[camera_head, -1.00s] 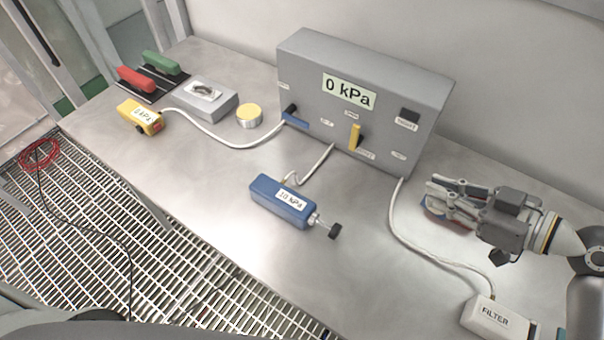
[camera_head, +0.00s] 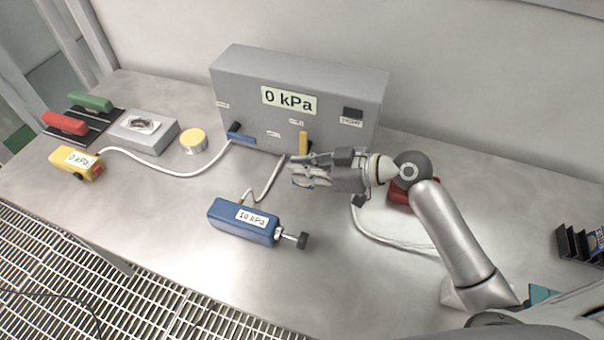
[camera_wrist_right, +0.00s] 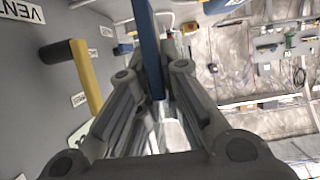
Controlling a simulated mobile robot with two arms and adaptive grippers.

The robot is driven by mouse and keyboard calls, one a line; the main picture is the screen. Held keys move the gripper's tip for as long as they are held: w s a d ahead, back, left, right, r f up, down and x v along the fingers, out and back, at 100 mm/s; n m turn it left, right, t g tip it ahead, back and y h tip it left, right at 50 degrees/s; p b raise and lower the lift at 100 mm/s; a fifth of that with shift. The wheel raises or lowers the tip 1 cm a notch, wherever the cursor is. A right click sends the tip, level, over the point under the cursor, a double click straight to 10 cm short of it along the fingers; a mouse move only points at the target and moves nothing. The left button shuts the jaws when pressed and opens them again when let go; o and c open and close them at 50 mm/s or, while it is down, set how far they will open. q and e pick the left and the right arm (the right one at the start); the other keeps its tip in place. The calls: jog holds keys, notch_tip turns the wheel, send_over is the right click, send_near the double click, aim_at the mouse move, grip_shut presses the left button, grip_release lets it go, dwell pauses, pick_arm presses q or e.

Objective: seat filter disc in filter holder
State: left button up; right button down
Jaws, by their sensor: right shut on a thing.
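My right gripper (camera_head: 303,172) is above the bench in front of the grey panel box, near its yellow lever (camera_head: 303,143). It is shut on a thin blue piece (camera_wrist_right: 151,45), seen edge-on in the right wrist view; I cannot tell whether this is the filter disc. A short cylinder with a yellow top (camera_head: 193,141) stands on the bench left of the gripper. Beside it is a grey block (camera_head: 150,138) with a dark-and-white oval on top; neither is labelled as the filter holder. A white box (camera_head: 455,292) is mostly hidden behind my right arm. My left gripper is not in view.
The panel box (camera_head: 350,88) reads 0 kPa. A blue cylinder pump (camera_head: 228,223) lies in front, a yellow gauge (camera_head: 72,164) at left. White hoses cross the bench. A red object (camera_head: 400,192) sits behind my arm, a black rack (camera_head: 575,245) at right.

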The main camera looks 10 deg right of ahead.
jog(key=w+f, duration=0.3)
jog(key=shift+w+d+f, duration=0.1)
jog(key=shift+d+f, duration=0.2)
jog(key=shift+f, duration=0.1)
notch_tip(320, 180, down, 3)
jog(key=shift+r+p, duration=0.1)
jog(key=shift+p, duration=0.75)
jog(key=shift+f, duration=0.2)
jog(key=shift+f, duration=0.1)
jog(key=shift+f+b, duration=0.15)
jog(key=shift+b, duration=0.2)
jog(key=c, duration=1.6)
grip_release()
jog(key=shift+o, duration=0.2)
jog(key=shift+r, duration=0.2)
